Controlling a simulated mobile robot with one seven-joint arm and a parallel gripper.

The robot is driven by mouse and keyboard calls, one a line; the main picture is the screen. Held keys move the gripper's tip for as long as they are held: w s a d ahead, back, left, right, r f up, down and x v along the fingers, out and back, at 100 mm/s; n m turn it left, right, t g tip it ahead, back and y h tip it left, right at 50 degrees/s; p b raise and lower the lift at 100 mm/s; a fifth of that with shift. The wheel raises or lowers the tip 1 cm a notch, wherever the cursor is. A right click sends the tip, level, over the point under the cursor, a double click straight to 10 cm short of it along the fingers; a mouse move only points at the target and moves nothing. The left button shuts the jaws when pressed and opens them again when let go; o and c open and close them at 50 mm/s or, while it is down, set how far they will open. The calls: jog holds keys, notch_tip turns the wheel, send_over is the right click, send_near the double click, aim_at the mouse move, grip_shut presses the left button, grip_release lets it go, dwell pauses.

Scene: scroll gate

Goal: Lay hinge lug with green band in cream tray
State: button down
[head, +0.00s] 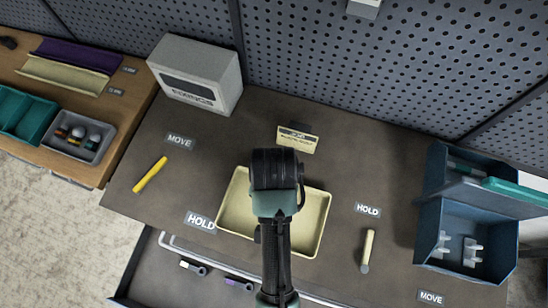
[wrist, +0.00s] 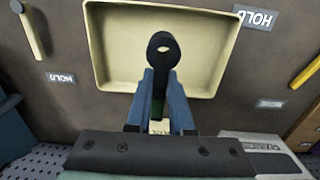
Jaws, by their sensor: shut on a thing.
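My gripper (wrist: 160,78) is shut on a dark hinge lug (wrist: 161,52) with a round hole at its free end. A dark green part of the lug shows between the blue fingers in the wrist view. The lug's ring end lies over the cream tray (wrist: 95,48) in that view. Whether it touches the tray floor I cannot tell. In the head view the cream tray (head: 232,209) is in the middle of the bench, and my arm hides the gripper and lug. The visible part of the tray floor is empty.
An open drawer at the front holds lugs with a yellowish band (head: 193,267) and a purple band (head: 240,284). A yellow rod (head: 150,175) lies left, a cream-handled piece (head: 368,250) right. A blue bin (head: 430,220) stands right, a white box (head: 195,75) back left.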

jog(key=shift+w+f, duration=0.2)
jog(key=f, duration=0.4)
jog(key=shift+s+f+p, duration=0.2)
jog(key=shift+f+p, duration=0.1)
jog(key=shift+f, duration=0.05)
jog(key=shift+w+f, duration=0.1)
jog(key=shift+f, duration=2.25)
jog(key=shift+f, duration=0.2)
jog(key=c, duration=0.8)
grip_release()
jog(key=shift+r, duration=0.15)
notch_tip(320, 180, up, 12)
jog(key=shift+r, duration=0.1)
